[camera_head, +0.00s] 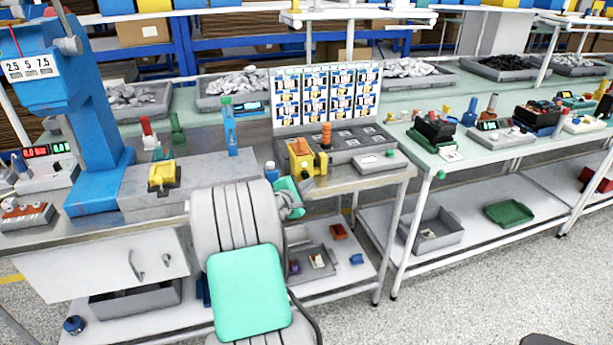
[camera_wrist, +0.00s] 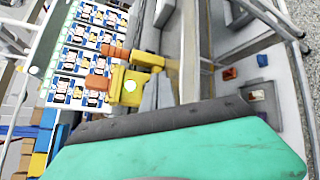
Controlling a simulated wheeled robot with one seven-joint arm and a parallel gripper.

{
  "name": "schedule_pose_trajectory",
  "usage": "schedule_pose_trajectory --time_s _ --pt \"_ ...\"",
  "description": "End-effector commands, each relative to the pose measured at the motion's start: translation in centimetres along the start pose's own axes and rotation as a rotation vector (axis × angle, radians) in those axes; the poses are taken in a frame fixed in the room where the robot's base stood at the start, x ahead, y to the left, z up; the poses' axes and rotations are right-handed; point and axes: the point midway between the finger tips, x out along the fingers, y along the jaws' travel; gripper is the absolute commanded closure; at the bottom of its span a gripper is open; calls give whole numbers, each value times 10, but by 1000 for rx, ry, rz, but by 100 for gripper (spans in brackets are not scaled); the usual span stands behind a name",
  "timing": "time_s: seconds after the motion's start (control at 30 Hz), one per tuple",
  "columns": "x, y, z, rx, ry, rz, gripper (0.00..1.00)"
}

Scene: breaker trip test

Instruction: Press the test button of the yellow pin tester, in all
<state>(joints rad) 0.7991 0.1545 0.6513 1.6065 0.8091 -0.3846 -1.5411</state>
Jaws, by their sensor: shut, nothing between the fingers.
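A yellow tester (camera_head: 301,163) with orange parts stands at the front of the bench, before the breaker panel. In the wrist view its yellow body (camera_wrist: 120,97) shows a pale round spot that looks like a button (camera_wrist: 130,86). My gripper (camera_head: 291,203) is only partly seen beside my grey and teal arm, just below and left of the tester. It is shut and empty. No contact with the tester is visible.
A breaker panel (camera_head: 326,95) stands behind the tester, with a grey box (camera_head: 381,162) to the right. Another yellow device (camera_head: 164,175) sits on the metal block at left, near a blue press (camera_head: 95,115). A lower shelf holds a tray and small parts.

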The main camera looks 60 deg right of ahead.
Motion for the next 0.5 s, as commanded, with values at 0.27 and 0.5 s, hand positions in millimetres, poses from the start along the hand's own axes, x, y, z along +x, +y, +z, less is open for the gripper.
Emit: schedule_pose_trajectory --time_s 0.27,0.5 --pt "-1 -1 1 0 -1 0 100" --pt "-13 -8 11 -1 -1 0 100"
